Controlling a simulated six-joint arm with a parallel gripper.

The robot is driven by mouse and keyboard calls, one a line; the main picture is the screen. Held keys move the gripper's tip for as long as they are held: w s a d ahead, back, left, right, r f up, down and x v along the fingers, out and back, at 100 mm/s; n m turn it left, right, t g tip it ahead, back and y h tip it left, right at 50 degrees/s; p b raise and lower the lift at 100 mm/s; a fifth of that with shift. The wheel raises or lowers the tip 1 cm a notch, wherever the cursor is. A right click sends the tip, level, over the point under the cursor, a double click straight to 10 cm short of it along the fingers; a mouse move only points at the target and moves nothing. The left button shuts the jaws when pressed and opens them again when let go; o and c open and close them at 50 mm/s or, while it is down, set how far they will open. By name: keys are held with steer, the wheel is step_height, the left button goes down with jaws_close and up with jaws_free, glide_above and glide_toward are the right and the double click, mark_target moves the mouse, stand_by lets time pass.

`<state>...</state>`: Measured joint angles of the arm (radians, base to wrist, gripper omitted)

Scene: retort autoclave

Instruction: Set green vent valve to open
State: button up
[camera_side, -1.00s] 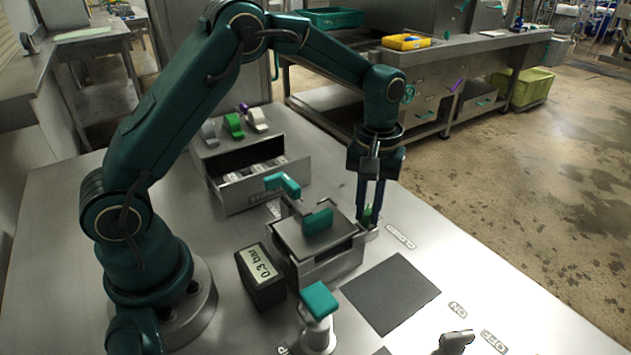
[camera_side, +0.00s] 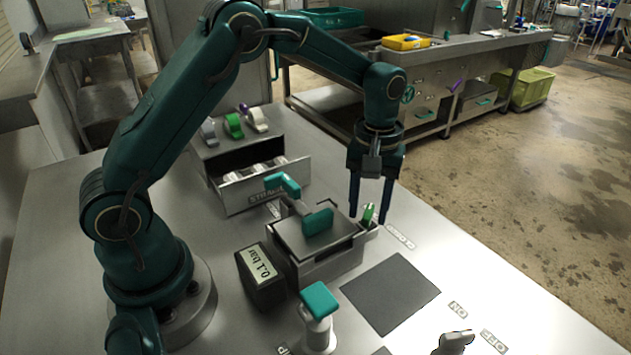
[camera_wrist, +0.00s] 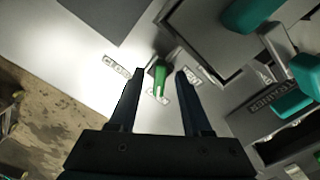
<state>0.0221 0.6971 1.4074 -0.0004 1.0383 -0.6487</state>
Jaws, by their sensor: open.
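The green vent valve (camera_side: 368,214) stands at the right end of the grey vessel (camera_side: 325,262), and its handle also shows in the wrist view (camera_wrist: 161,79). In the wrist view the handle points toward a partly hidden label, away from the label (camera_wrist: 117,66) at the left, which reads as CLOSED in the side view (camera_side: 400,237). My gripper (camera_side: 368,218) is open and empty above the valve. Its two fingers stand apart on either side of the handle, not touching it in the wrist view (camera_wrist: 158,75).
A black display (camera_side: 261,275) reads 0.1 bar. The vessel has teal handles on top. A teal-topped post (camera_side: 319,302) stands in front. An open drawer unit (camera_side: 262,186) is behind. A dark square mat (camera_side: 390,291) lies bare at right.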

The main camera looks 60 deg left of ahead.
mark_target(368, 213)
steer(key=shift+r, duration=2.45)
steer(key=shift+r, duration=0.35)
steer(key=s+r+m+t, duration=0.2)
steer(key=s+r+t, duration=0.2)
steer(key=s+r, duration=0.6)
steer(key=s+f+m+t, duration=0.1)
steer(key=s+f+m, duration=0.3)
steer(key=s, duration=0.4)
steer(key=shift+s+a+m+t, duration=0.15)
steer(key=shift+a+m+t, duration=0.2)
steer(key=shift+m, duration=0.25)
